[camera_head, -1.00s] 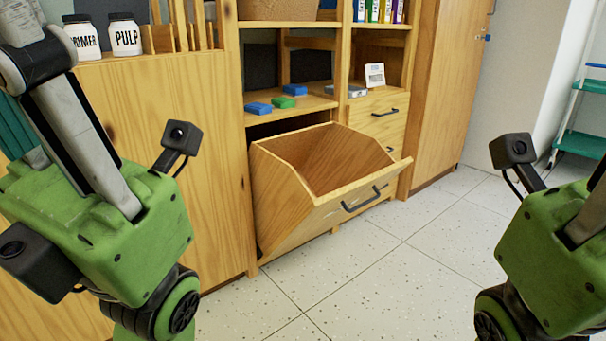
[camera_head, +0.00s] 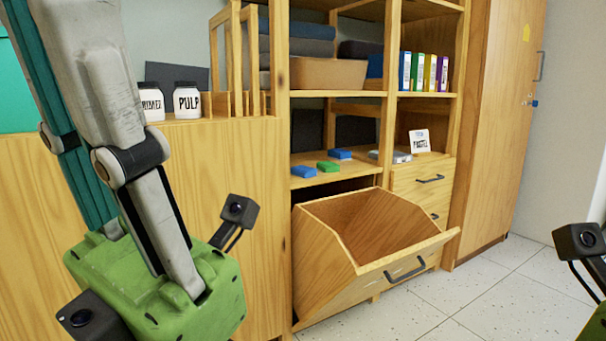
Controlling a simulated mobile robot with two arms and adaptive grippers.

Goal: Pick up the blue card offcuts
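I see no flat pieces that I can clearly identify as blue card offcuts. Two small blue blocks, a front one (camera_head: 304,171) and a back one (camera_head: 340,154), lie on the open shelf (camera_head: 362,172) of the wooden unit, with a green block (camera_head: 329,166) between them. I cannot tell what they are made of. My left arm hangs in front of the cabinet at the left, its green wrist at the lower edge; its gripper fingers are out of view. Only a small part of my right arm shows at the right edge, and its gripper is out of view.
A tilted-out wooden bin (camera_head: 325,262) sits below the shelf and juts into the room; its visible inside looks empty. Jars marked PULP (camera_head: 187,103) and another label (camera_head: 152,104) stand on the left cabinet (camera_head: 255,160). Folders (camera_head: 418,72) stand higher up. The floor (camera_head: 500,300) at right is clear.

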